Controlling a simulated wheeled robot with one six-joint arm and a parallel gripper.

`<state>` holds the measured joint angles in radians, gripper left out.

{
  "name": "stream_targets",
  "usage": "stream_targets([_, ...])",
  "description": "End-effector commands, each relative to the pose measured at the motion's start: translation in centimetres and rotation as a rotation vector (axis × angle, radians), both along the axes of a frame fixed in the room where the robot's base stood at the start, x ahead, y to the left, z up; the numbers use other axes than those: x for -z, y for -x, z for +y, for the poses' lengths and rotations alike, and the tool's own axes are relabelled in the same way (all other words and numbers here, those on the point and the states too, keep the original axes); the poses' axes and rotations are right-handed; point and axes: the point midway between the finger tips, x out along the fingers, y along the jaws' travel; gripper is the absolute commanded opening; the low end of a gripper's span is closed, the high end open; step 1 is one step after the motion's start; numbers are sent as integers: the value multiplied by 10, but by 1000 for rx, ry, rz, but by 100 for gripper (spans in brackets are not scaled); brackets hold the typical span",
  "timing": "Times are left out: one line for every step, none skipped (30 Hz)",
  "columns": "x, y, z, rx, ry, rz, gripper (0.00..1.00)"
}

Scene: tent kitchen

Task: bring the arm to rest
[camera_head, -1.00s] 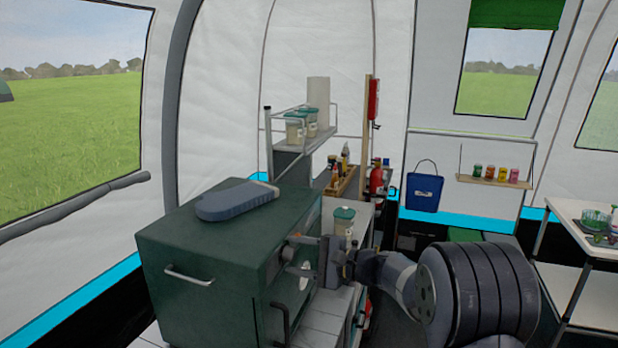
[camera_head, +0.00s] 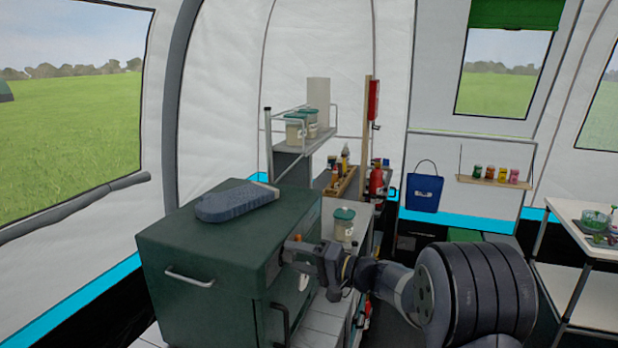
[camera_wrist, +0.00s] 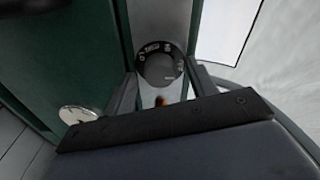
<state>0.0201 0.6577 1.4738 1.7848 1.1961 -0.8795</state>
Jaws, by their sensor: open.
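My gripper (camera_head: 287,254) is at the right-hand front of a dark green oven-like box (camera_head: 205,255). In the wrist view its two dark fingers (camera_wrist: 163,84) stand apart, one on each side of a round black dial (camera_wrist: 160,62) with white markings. I cannot tell whether the fingers touch the dial. Nothing is held.
A lidded jar (camera_head: 344,224) stands on the counter behind my gripper. A rack with jars (camera_head: 296,128) is further back. A white table (camera_head: 585,285) is at the right.

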Motion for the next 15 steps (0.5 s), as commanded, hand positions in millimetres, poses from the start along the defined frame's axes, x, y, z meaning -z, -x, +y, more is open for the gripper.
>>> stream_targets([-1,0,0,0,10,-25,54])
stream_targets([-2,0,0,0,16,-43,54])
stream_targets([-2,0,0,-1,24,-67,54])
stream_targets([-2,0,0,0,30,-84,54])
stream_targets([-2,0,0,0,36,-100,54])
stream_targets([-2,0,0,0,43,-121,54])
stream_targets([-2,0,0,0,49,-136,54])
stream_targets([-2,0,0,-1,55,-150,54])
stream_targets([-1,0,0,0,61,-167,54])
stream_targets([-1,0,0,0,66,-179,54])
stream_targets([-1,0,0,-1,69,-189,54])
stream_targets([0,0,0,0,74,-201,54])
stream_targets([0,0,0,0,76,-209,54])
stream_targets([0,0,0,0,79,-216,54])
stream_targets([0,0,0,0,81,-224,54])
